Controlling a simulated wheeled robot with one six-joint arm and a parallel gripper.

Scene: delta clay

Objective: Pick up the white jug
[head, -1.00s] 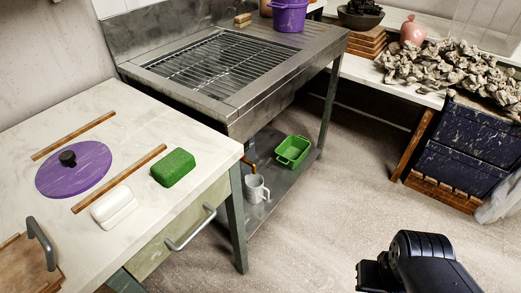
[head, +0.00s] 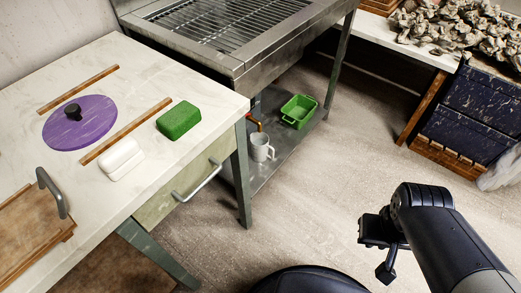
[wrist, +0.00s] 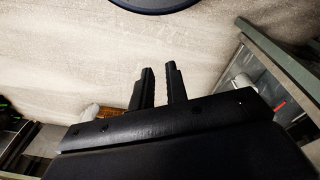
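The white jug (head: 261,147) stands upright on the lower metal shelf (head: 262,178) under the steel sink unit, beside its near leg. It looks like a small mug with a handle. My gripper shows in the wrist view (wrist: 159,74) with two dark fingers apart and nothing visible between them. In the head view my arm is at the lower right, over the floor and well apart from the jug. I cannot make out the jug surely in the wrist view.
A green tub (head: 299,111) sits behind the jug on the same shelf. The steel sink unit (head: 240,65) overhangs both. A table (head: 100,192) with a drawer handle (head: 197,181) stands at left, bearing a green block (head: 178,120) and purple lid (head: 80,122). Floor (head: 310,215) before the shelf is clear.

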